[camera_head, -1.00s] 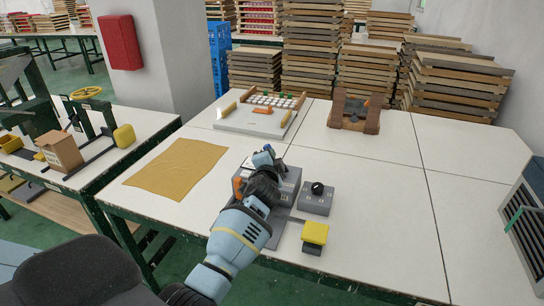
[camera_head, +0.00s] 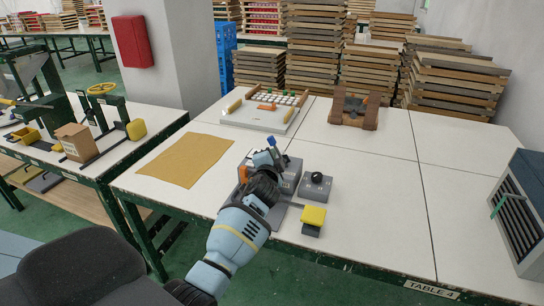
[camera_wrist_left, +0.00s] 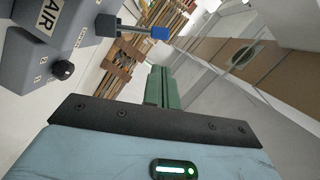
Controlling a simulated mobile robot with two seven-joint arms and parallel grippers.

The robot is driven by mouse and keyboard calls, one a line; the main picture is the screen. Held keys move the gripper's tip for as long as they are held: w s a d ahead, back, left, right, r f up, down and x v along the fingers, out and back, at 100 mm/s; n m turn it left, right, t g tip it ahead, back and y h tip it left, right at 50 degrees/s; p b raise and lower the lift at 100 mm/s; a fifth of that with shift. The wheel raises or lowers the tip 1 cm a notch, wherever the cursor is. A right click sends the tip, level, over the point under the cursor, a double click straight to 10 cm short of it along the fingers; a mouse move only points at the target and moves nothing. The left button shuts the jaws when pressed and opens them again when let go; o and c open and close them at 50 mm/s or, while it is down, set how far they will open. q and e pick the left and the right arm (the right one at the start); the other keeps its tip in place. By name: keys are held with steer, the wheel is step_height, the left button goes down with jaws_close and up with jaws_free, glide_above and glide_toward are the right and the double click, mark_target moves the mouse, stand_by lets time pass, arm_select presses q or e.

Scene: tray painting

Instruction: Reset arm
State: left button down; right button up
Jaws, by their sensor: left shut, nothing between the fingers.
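My left arm comes in from the bottom of the head view, and its gripper (camera_head: 272,158) is over the grey control box (camera_head: 291,178) on the white table (camera_head: 370,225). In the left wrist view its green fingers (camera_wrist_left: 158,88) are together, with nothing between them. A lever with a blue tip (camera_wrist_left: 160,33) stands out from the grey box marked "AIR" (camera_wrist_left: 45,27), apart from the fingers. The arm hides part of the box in the head view. My right gripper is not in view.
A smaller grey box with a black knob (camera_head: 316,187) and a yellow block on a stand (camera_head: 313,216) are right of the gripper. A tan cloth (camera_head: 186,160) lies left. A white tray (camera_head: 262,118) and a brown wooden fixture (camera_head: 353,109) stand behind.

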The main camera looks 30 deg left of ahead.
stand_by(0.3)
